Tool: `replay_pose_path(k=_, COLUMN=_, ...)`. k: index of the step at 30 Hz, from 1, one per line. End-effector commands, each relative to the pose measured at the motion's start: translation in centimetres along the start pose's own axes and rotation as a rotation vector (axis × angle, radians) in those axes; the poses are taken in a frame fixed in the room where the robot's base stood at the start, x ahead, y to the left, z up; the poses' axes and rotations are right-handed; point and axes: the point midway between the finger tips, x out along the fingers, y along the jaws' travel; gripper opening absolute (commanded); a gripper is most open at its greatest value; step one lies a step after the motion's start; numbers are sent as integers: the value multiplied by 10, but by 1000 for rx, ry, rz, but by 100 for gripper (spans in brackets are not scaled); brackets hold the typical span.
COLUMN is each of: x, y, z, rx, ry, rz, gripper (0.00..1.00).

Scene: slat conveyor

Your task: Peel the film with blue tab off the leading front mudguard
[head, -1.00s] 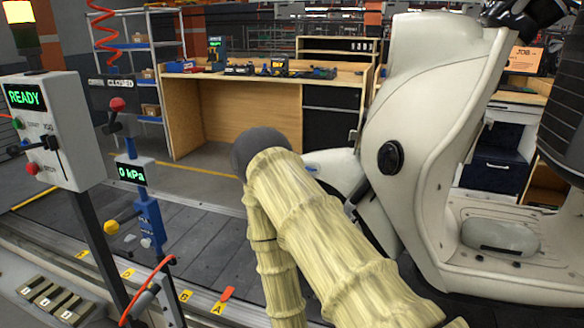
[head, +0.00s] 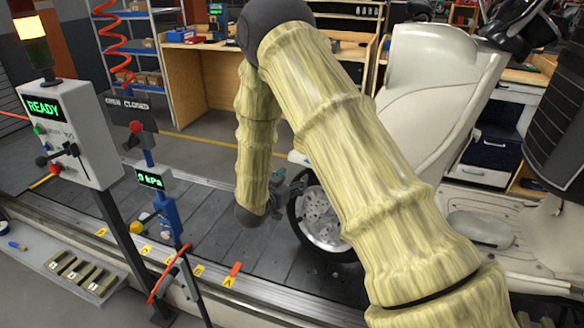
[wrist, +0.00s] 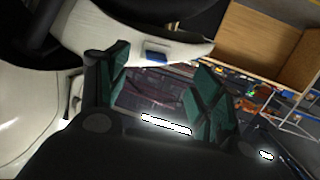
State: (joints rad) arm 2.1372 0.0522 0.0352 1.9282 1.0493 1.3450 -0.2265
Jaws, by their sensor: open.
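The scooter's front mudguard is a pale cream shell (wrist: 185,47) in the wrist view. A small blue tab (wrist: 155,57) sticks out from its edge there; the film itself cannot be made out. In the head view my arm hides most of the mudguard, and only a small pale end (head: 297,157) shows above the front wheel (head: 318,215). My gripper (wrist: 160,76) has its two green fingers spread apart with nothing between them. The tab lies just beyond the fingertips, and I see no contact. In the head view my gripper (head: 287,187) is beside the wheel, partly hidden by my arm.
The scooter body (head: 435,105) stands on the dark slat conveyor (head: 190,210). A control box (head: 70,130) reading READY and a gauge post (head: 155,180) stand at the left. A wooden workbench (head: 210,85) is behind. The slats left of the wheel are clear.

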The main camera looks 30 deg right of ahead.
Motion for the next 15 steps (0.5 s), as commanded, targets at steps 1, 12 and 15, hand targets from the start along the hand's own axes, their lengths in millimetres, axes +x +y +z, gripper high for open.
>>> replay_pose_path(k=1, x=1, y=-1, z=-10, rx=10, ry=9, rz=11, gripper=65)
replay_pose_path(k=12, x=32, y=1, z=-17, rx=17, ry=18, rz=25, gripper=65)
replay_pose_path(k=15, x=47, y=1, z=-17, rx=19, ry=18, rz=25, gripper=65)
